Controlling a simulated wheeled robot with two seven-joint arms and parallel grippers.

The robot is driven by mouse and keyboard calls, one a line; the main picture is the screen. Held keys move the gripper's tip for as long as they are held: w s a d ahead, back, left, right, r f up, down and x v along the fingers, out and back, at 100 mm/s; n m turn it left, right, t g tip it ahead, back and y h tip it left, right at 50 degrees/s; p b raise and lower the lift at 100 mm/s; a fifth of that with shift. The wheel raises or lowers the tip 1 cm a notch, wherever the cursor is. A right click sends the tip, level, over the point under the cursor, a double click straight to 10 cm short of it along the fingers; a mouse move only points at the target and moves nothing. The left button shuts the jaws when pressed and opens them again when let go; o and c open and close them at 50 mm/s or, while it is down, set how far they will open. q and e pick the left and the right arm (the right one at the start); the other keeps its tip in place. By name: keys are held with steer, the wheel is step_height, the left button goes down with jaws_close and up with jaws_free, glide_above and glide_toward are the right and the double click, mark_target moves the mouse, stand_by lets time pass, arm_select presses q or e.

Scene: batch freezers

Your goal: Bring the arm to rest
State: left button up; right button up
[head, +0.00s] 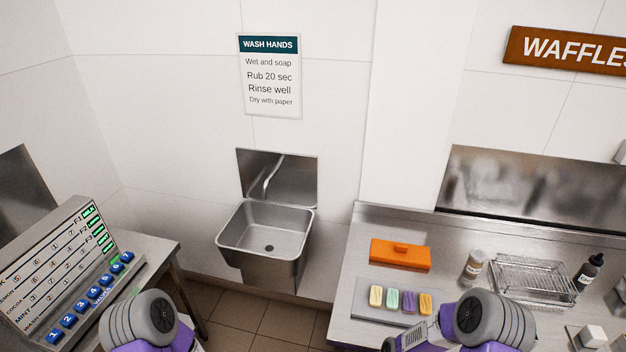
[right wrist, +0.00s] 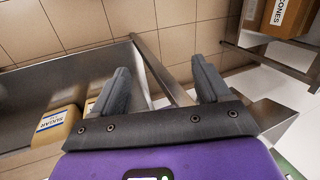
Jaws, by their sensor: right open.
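My right gripper (right wrist: 165,82) shows in the right wrist view with its two grey fingers spread apart and nothing between them. Below the fingers are a shelf edge, a strip of metal and tiled floor. In the head view only part of my right arm (head: 490,318) shows at the bottom right, in front of the steel counter (head: 350,268). Part of my left arm (head: 150,318) shows at the bottom left, close to the button panel (head: 48,262). My left gripper is outside both views.
A steel hand sink (head: 265,238) hangs on the back wall. The counter holds an orange block (head: 400,254), a tray with several coloured bars (head: 365,302), a wire rack (head: 530,282), a jar (head: 473,265) and a dark bottle (head: 588,270). Sugar (right wrist: 57,125) and cones (right wrist: 290,16) boxes show near the right gripper.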

steer(key=s+a, duration=0.4)
steer(key=s, duration=1)
step_height(320, 180, down, 17)
steer(key=b, duration=1.6)
steer(key=shift+w+m, duration=0.4)
steer(key=shift+d, duration=0.1)
stand_by(3.8)
